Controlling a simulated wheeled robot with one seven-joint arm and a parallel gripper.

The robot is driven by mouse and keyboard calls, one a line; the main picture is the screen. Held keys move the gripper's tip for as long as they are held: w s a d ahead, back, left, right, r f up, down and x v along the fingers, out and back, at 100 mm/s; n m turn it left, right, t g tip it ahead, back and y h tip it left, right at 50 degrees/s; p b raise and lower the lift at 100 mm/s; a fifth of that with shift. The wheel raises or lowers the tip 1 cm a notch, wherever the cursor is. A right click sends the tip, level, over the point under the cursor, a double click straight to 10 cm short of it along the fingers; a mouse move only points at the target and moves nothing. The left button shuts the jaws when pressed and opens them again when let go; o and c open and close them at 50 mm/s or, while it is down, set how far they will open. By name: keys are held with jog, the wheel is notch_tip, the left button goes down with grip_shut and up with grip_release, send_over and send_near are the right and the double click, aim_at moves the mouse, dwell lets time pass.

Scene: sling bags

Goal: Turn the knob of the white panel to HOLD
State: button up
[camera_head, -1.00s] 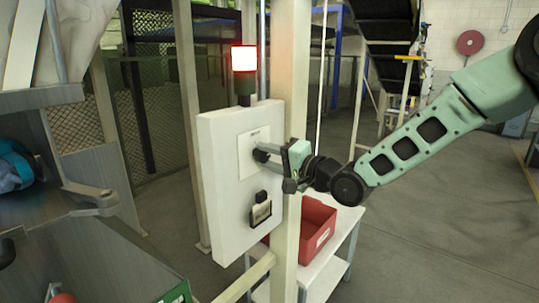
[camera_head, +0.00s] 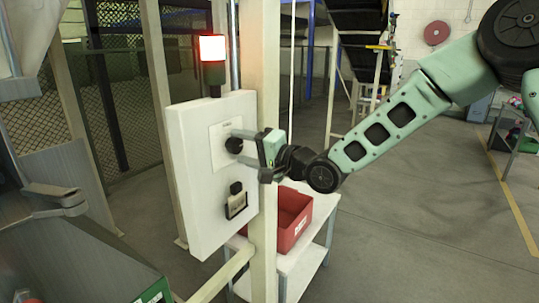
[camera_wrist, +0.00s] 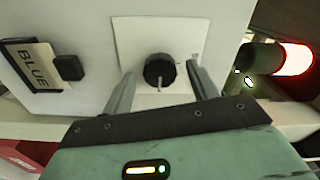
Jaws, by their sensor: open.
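The white panel (camera_head: 188,190) stands upright on a cream post, and my gripper (camera_head: 241,153) is in front of its upper part. In the wrist view the panel (camera_wrist: 212,20) carries a light square plate (camera_wrist: 130,35) with a round black knob (camera_wrist: 159,70). A thin pale pointer mark shows on the knob. My gripper (camera_wrist: 160,92) is open, with one finger on each side of the knob and a gap to it on both sides. The lettering around the knob is too small to read. In the head view the knob (camera_head: 234,145) is partly hidden by my gripper.
A lit red lamp (camera_head: 212,48) stands atop the panel. Below the knob are a black fitting and a holder with a card (camera_wrist: 40,62) reading BLUE. A red bin (camera_head: 290,222) sits on a white table (camera_head: 300,268) behind the post. Open floor lies to the right.

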jog(key=b+v, duration=0.3)
jog(key=v, duration=1.4)
jog(key=shift+b, duration=0.3)
jog(key=shift+a+f, duration=0.1)
jog(key=s+a+f+n+g+h+b, duration=0.1)
jog(key=s+f+n+g+h, duration=0.15)
jog(key=s+f+h, duration=0.35)
jog(key=s+a+f+n+g+h+b, duration=0.1)
jog(key=s+f+n+g+h, duration=0.2)
jog(key=f, duration=0.5)
jog(key=s+d+f+n+g+h+b, duration=0.1)
jog(key=s+n, duration=0.6)
jog(key=s, duration=1.1)
jog(key=d+f+g+h, duration=0.1)
jog(key=d+g+h, duration=0.1)
jog(key=g+h, duration=0.1)
jog(key=shift+s+d+f+g+h+b, duration=0.2)
jog(key=shift+s+f+g+h+b, duration=0.15)
jog(key=shift+g, duration=0.4)
